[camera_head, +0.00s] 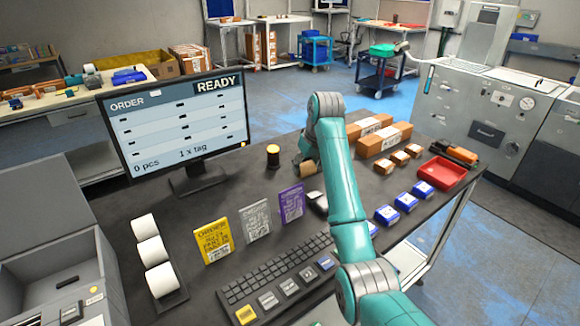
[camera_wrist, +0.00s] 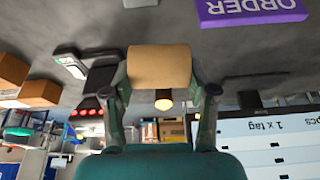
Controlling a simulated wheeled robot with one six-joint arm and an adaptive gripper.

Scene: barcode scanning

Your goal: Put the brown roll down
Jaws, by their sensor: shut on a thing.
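The brown roll (camera_head: 307,169) shows beside my arm's far end in the head view, low over the dark table (camera_head: 240,185). I cannot tell whether it touches the table. In the wrist view the brown roll (camera_wrist: 158,64) lies crosswise between the two fingers of my gripper (camera_wrist: 160,82), one at each end of it. My gripper is shut on it. In the head view the fingers are mostly hidden by my arm.
Brown boxes (camera_head: 384,138) and a red tray (camera_head: 442,172) lie to the right. A monitor (camera_head: 176,125) and white rolls (camera_head: 150,250) stand left.

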